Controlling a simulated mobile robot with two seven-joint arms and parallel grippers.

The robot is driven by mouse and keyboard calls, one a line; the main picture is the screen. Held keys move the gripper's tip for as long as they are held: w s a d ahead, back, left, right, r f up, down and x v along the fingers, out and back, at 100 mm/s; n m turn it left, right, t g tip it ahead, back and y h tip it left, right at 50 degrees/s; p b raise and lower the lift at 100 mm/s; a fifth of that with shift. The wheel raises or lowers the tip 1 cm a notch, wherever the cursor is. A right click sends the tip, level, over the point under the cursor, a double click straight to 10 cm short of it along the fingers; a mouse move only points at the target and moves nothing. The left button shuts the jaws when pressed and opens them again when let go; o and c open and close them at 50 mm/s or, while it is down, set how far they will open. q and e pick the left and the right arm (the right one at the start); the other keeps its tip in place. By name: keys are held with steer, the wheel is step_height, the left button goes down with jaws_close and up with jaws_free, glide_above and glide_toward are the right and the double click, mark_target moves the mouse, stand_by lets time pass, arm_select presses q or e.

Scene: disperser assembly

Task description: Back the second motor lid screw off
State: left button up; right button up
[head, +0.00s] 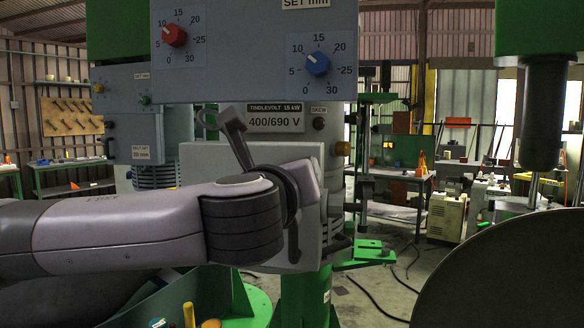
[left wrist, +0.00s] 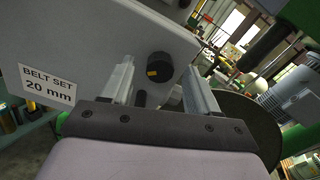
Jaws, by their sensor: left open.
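In the left wrist view, a round black screw knob (left wrist: 159,67) with a yellow mark stands out from a grey panel (left wrist: 90,35). The panel carries a label (left wrist: 47,84) reading "BELT SET 20 mm". My left gripper (left wrist: 158,76) is open, with one finger on each side of the knob and gaps showing. A smaller dark stub (left wrist: 140,98) shows below the knob. In the head view my left arm crosses in front of a grey housing (head: 250,155) and hides its lower part; the fingertips cannot be made out there. My right gripper is not in view.
A red dial (head: 174,35) and a blue dial (head: 317,64) sit above the housing. A large dark disc (head: 510,270) and a dark spindle (head: 544,110) stand at the right. Green machine framework lies below.

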arm_select(q)
steer(key=shift+w+d, duration=0.1)
steer(key=shift+w, duration=0.3)
steer(key=c, duration=1)
steer(key=shift+c, duration=0.2)
